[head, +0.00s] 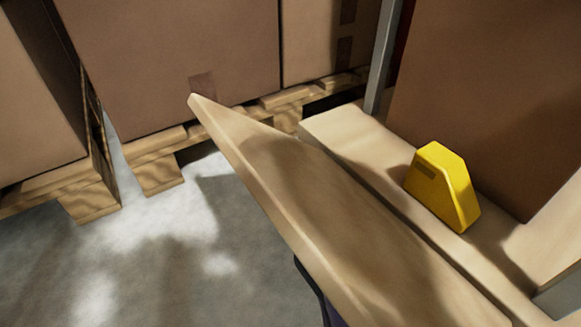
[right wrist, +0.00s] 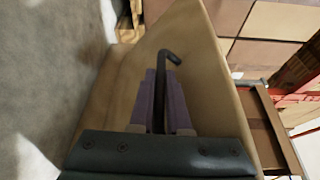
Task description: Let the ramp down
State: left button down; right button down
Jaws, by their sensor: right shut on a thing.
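The ramp (head: 290,200) is a long tan board that crosses the middle of the head view, tilted up along the edge of a tan ledge. It also fills the middle of the right wrist view (right wrist: 200,45). A dark bent rod (right wrist: 168,56), like a handle, stands out in front of the board. My right gripper (right wrist: 161,88) has its purple fingers shut on this rod. In the head view only a dark purple bit of it shows below the ramp, at the bottom edge. My left gripper is in neither view.
A yellow block (head: 437,185) sits on the ledge (head: 345,140) to the right of the ramp. Large brown boxes (head: 170,60) stand on wooden pallets (head: 155,170) at the back left. A grey post (head: 383,55) rises behind the ledge. The grey floor (head: 150,260) at lower left is clear.

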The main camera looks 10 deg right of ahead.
jog(key=shift+s+a+f, duration=0.1)
jog(key=shift+f, duration=0.2)
jog(key=shift+a+f, duration=0.1)
jog(key=shift+a, duration=0.1)
jog(key=c, duration=0.9)
grip_release()
